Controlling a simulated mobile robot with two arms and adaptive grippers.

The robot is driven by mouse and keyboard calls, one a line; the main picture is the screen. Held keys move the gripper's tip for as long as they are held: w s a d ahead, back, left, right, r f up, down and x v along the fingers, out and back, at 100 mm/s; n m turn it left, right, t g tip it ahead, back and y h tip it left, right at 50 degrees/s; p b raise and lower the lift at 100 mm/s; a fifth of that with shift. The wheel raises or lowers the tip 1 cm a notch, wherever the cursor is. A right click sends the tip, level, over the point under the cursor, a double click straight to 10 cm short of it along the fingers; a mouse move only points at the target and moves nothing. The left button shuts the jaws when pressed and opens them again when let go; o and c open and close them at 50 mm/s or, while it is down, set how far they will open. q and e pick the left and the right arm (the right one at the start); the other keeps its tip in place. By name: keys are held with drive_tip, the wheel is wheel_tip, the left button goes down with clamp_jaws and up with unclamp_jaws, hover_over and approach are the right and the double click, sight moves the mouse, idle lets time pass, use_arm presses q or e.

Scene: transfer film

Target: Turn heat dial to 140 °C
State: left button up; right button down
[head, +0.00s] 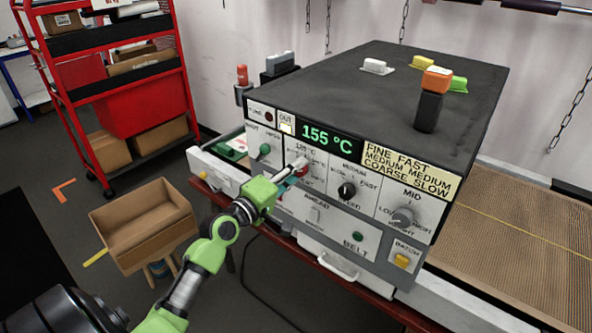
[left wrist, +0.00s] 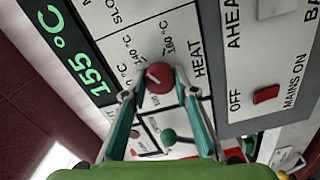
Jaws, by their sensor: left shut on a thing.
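The heat dial (left wrist: 160,86) is a round red knob with a white pointer line on the machine's white front panel. My left gripper (left wrist: 158,92) is shut on it, one teal finger on each side. In the left wrist view the pointer slants up and left, towards the 140 °C mark rather than the 160 °C mark; its exact setting is hard to tell. The green display (head: 327,139) reads 155 °C. It also shows in the left wrist view (left wrist: 80,50). In the head view the fingers partly hide the dial. My right gripper is not in view.
Right of the heat dial are a black speed knob (head: 347,190) and a grey height knob (head: 402,217). A green knob (head: 265,149) is to its left. A red switch (left wrist: 266,95) sits on the lower panel. An open cardboard box (head: 145,225) stands left of the machine.

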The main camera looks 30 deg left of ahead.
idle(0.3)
use_arm(q)
drive_tip(key=o, duration=1.1)
drive_tip(key=s+a, duration=0.1)
drive_tip(key=s, duration=1.1)
drive_tip(key=shift+f, duration=0.1)
